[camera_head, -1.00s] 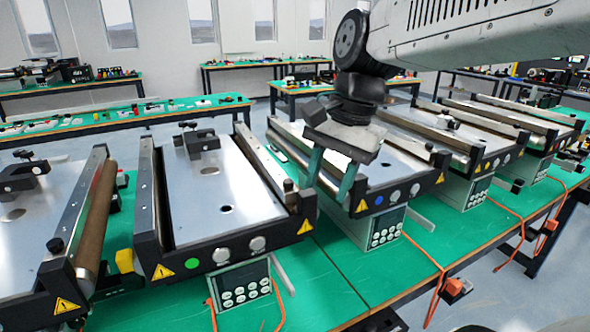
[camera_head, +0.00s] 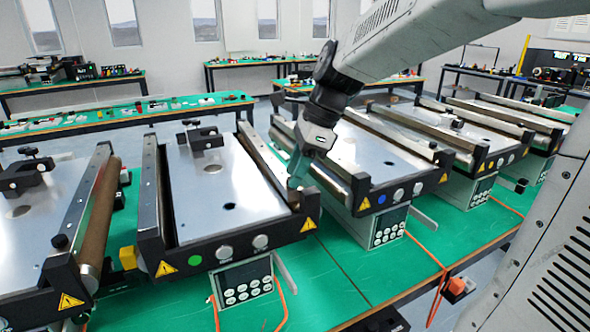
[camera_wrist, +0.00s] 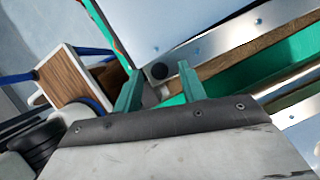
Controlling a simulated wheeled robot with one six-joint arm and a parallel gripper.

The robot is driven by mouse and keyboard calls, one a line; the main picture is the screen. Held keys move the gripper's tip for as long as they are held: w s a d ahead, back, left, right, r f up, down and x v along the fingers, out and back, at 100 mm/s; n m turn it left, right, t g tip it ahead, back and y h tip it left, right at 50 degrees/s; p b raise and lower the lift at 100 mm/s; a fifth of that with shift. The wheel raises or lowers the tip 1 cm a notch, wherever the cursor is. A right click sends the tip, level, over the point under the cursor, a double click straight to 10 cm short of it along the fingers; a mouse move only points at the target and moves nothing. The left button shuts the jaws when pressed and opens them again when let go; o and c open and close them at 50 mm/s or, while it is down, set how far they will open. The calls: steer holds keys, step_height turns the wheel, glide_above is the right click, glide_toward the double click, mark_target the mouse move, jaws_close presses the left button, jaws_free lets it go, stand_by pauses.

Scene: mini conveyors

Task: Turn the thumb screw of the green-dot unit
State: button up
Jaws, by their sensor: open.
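The green-dot unit is a mini conveyor (camera_head: 225,250) with a green dot (camera_head: 195,260) on its black front plate. My gripper (camera_head: 296,182) is at the right front corner of this unit, pointing down. In the head view the fingers hide most of the screw.
A blue-dot unit (camera_head: 382,199) stands close on the right, and another conveyor with a brown roller (camera_head: 98,220) on the left. A keypad box (camera_head: 245,282) sits below the front plate. The green bench top (camera_head: 335,270) in front is mostly clear, with orange cables.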

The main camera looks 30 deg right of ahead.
steer(key=shift+a+f, duration=0.1)
steer(key=shift+f, duration=0.1)
jaws_close()
